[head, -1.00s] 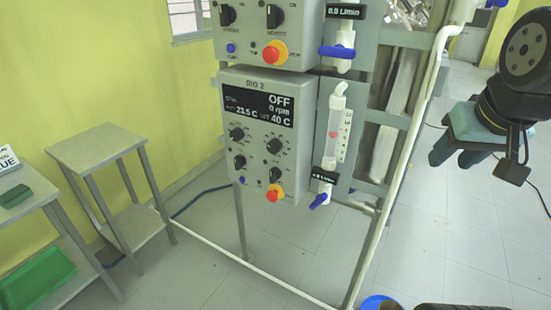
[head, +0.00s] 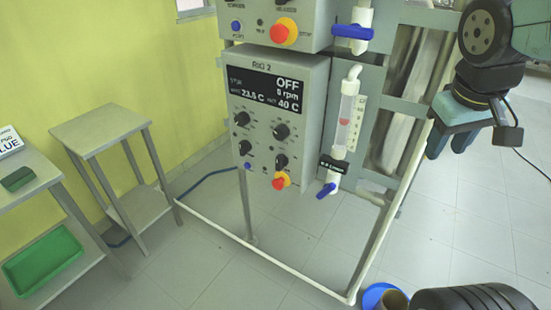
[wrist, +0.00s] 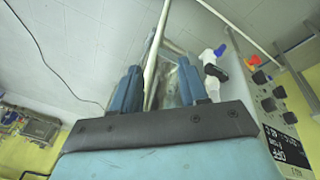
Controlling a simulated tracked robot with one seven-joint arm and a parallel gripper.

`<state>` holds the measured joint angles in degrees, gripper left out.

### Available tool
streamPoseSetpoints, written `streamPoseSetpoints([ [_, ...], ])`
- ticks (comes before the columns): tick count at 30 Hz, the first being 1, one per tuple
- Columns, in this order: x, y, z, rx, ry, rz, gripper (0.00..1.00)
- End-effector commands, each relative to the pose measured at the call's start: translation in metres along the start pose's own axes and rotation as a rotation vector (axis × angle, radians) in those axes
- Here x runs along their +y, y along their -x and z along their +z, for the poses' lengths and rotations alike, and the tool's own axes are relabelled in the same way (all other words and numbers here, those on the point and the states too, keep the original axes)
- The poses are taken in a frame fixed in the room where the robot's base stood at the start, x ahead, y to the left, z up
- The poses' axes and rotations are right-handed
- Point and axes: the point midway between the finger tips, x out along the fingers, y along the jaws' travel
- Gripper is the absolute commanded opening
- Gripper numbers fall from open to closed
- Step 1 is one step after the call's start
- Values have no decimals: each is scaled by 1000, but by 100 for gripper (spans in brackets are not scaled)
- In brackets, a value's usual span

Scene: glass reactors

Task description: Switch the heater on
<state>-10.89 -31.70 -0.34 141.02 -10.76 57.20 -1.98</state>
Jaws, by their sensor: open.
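The RIG 2 control box (head: 317,87) is a grey panel at the middle of the head view. Its display (head: 265,90) reads OFF, 0 rpm, about 23.5 C and 40 C. Several black knobs (head: 281,131) sit below it, with a blue button (head: 248,166) and a red and yellow stop button (head: 281,181). The knob labels are too small to read. My gripper (head: 452,146) is to the right of the box, apart from it, open and empty. In the wrist view its fingers (wrist: 160,92) stand apart, and the box (wrist: 262,100) shows at the right.
A flowmeter (head: 345,115) with a blue valve (head: 327,190) hangs right of the box. Another panel (head: 265,10) sits above. White frame pipes (head: 250,245) run near the floor. A small table (head: 98,128) stands left.

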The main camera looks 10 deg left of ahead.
Motion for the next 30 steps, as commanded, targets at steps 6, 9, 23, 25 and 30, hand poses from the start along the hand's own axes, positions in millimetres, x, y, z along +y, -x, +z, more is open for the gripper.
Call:
streamPoseSetpoints([
  [6,-18,-28,-22,-178,288,89,44],
  [9,-27,-39,-31,-247,414,138,44],
  [23,-104,-89,-88,-518,1058,483,44],
  [25,-122,-96,-97,-546,1155,551,44],
  [30,-172,-112,-114,-598,1383,731,44],
])
